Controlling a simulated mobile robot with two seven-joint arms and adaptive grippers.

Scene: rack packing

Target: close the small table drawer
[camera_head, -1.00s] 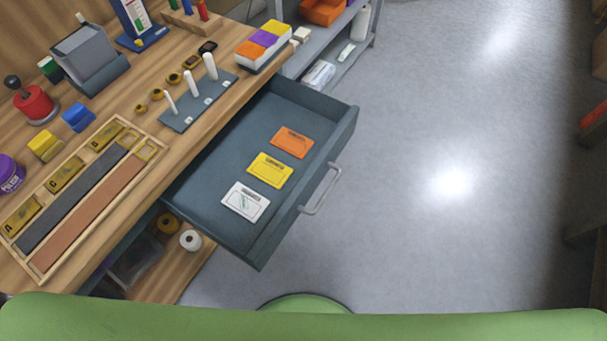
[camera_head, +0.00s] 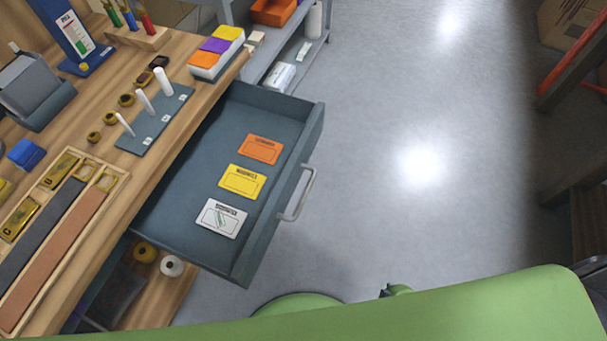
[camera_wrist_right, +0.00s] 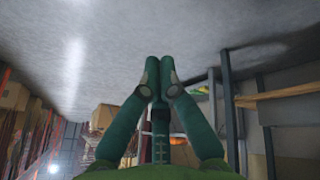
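The grey-blue table drawer (camera_head: 170,213) stands pulled well out from the wooden table. It holds an orange card (camera_head: 261,149), a yellow card (camera_head: 242,181) and a white card (camera_head: 221,218). Its grey bar handle (camera_head: 301,195) is on the front panel and nothing touches it. In the right wrist view, my right gripper (camera_wrist_right: 159,64) has its green fingers together with nothing between them. In the head view, only a small green and dark part of it (camera_head: 396,290) shows at the bottom, apart from the drawer and to the lower right of the handle. My left gripper is out of view.
The wooden table (camera_head: 150,184) carries a peg board (camera_head: 156,121), a long wooden tray (camera_head: 107,203) and several small items. A grey shelf (camera_head: 318,42) stands behind the drawer. Tape rolls (camera_head: 172,266) lie under the table. The floor right of the drawer is clear.

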